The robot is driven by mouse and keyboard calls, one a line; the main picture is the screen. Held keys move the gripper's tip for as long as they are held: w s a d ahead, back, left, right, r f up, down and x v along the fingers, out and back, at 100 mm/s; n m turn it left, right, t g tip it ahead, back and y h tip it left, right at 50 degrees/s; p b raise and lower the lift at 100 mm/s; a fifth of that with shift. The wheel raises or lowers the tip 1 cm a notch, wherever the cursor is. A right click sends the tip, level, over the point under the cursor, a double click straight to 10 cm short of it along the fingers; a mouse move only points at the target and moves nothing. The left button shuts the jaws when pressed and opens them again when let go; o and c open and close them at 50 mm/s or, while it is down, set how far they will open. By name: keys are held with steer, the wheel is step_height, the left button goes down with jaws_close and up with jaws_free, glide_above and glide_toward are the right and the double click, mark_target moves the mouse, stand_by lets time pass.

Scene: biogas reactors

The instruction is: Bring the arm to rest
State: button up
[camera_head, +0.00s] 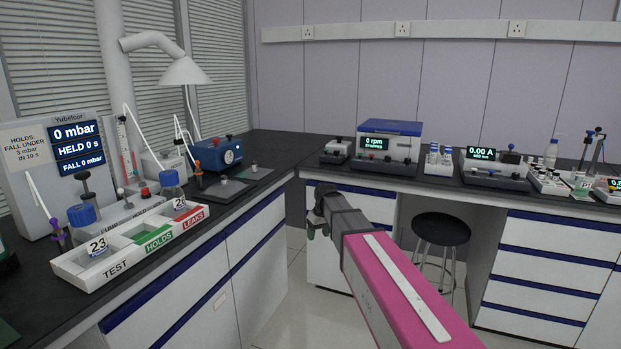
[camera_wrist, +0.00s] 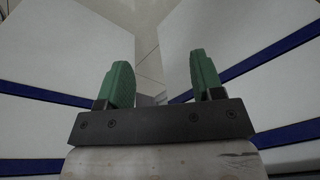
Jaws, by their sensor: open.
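Pale floor and white cabinet fronts with blue strips lie beyond the fingers. The gripper touches nothing that I can see.
The left bench holds a pressure unit (camera_head: 75,150) and a tray (camera_head: 85,285) marked TEST, HOLDS and LEAKS, with bottles. The back bench carries a centrifuge (camera_head: 388,145) and a meter reading 0.00 A (camera_head: 494,166). A black stool (camera_head: 441,229) stands right of my arm.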

steer(key=s+d+f+m, duration=0.2)
steer(key=s+d+f, duration=0.2)
steer(key=s, duration=0.4)
steer(key=s+d+f+m+h, duration=0.1)
steer(key=s+d+f+m, duration=0.1)
steer(key=s+d+f, duration=0.2)
steer(key=s+d+f+m, duration=0.2)
steer(key=s+d+f, duration=0.3)
steer(key=s+d, duration=0.3)
steer(key=s, duration=0.4)
steer(key=shift+g+h, duration=0.3)
steer(key=shift+g, duration=0.1)
